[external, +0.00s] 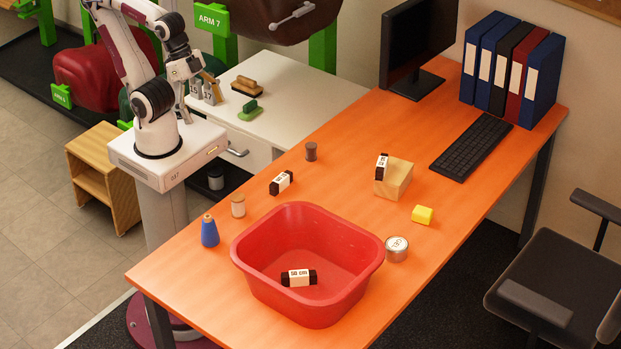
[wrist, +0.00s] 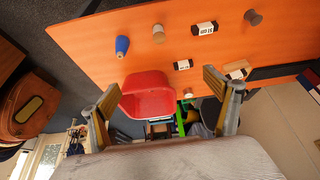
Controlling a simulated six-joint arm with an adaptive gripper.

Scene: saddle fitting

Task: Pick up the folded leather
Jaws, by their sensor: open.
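Dark folded leather pieces with white label bands show in the external view. One (external: 298,278), marked 58 cm, lies inside the red tub (external: 340,225). Another (external: 281,183) lies on the orange table behind the tub. A third (external: 382,165) stands on a wooden block (external: 398,181). In the wrist view, one labelled piece (wrist: 204,28) lies near the table's far part, and another (wrist: 183,65) shows just right of the tub (wrist: 148,85); I cannot match this one surely. My gripper (wrist: 162,78) is open and empty, its fingers wide apart, clear of the pieces.
A blue bottle (external: 209,232), a wooden cylinder (external: 238,206) and a brown spool (external: 311,151) stand along the table's left side. A round tin (external: 397,249) and yellow block (external: 422,214) are right of the tub. The monitor (external: 412,48) and keyboard (external: 471,146) are at the back.

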